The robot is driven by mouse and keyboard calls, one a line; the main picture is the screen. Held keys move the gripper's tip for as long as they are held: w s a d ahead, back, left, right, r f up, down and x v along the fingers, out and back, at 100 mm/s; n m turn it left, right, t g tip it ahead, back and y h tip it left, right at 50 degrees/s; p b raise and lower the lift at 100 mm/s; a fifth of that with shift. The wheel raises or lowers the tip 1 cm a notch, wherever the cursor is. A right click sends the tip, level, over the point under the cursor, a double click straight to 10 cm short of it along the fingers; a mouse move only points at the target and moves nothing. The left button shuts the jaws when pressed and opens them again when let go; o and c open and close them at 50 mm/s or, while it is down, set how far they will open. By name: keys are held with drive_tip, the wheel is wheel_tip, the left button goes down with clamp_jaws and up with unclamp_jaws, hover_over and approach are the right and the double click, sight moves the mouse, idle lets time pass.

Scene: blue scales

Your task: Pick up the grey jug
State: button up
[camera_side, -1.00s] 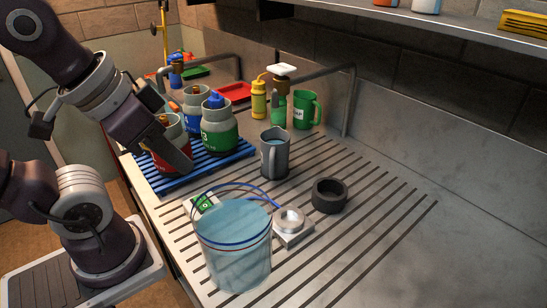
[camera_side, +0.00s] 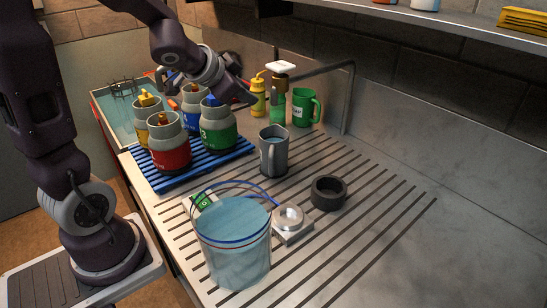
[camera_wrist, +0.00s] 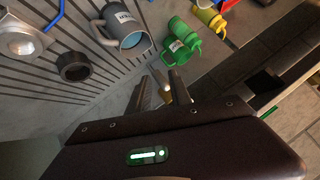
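The grey jug (camera_side: 273,146) stands upright on the slotted bench, right of the blue rack, with bluish liquid inside. Its handle faces the side camera. In the wrist view the grey jug (camera_wrist: 126,22) is at the top centre, with a pale label and its handle towards the left. My gripper (camera_side: 252,100) is above and behind the jug, close to the jars, and does not touch the jug. In the wrist view my gripper (camera_wrist: 160,79) has its two fingers apart with nothing held between them. The jug is beyond the fingertips.
Several jars with coloured bands, one red (camera_side: 170,150), stand on the blue rack (camera_side: 167,184). A green jug (camera_side: 303,108) and yellow bottle (camera_side: 258,100) stand behind. A dark ring (camera_side: 328,194), metal block (camera_side: 291,219) and clear bucket (camera_side: 234,250) are in front. The bench's right side is clear.

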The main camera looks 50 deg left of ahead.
wheel_tip(320, 180, down, 6)
drive_tip(key=w+a+m+h, duration=0.1)
drive_tip(key=w+m+h, duration=0.1)
drive_tip(key=w+h, duration=0.1)
drive_tip(key=m+g+h, duration=0.2)
drive_tip(key=h, duration=0.3)
approach(271, 162)
wheel_tip(271, 162, down, 4)
drive_tip(key=w, duration=0.3)
drive_tip(key=x, duration=0.5)
drive_tip(key=shift+d, duration=0.45)
drive_tip(key=shift+w+d+f, duration=0.15)
drive_tip(key=shift+w+f, duration=0.1)
drive_tip(key=shift+f, duration=0.1)
clamp_jaws()
drive_tip(key=shift+r, duration=0.1)
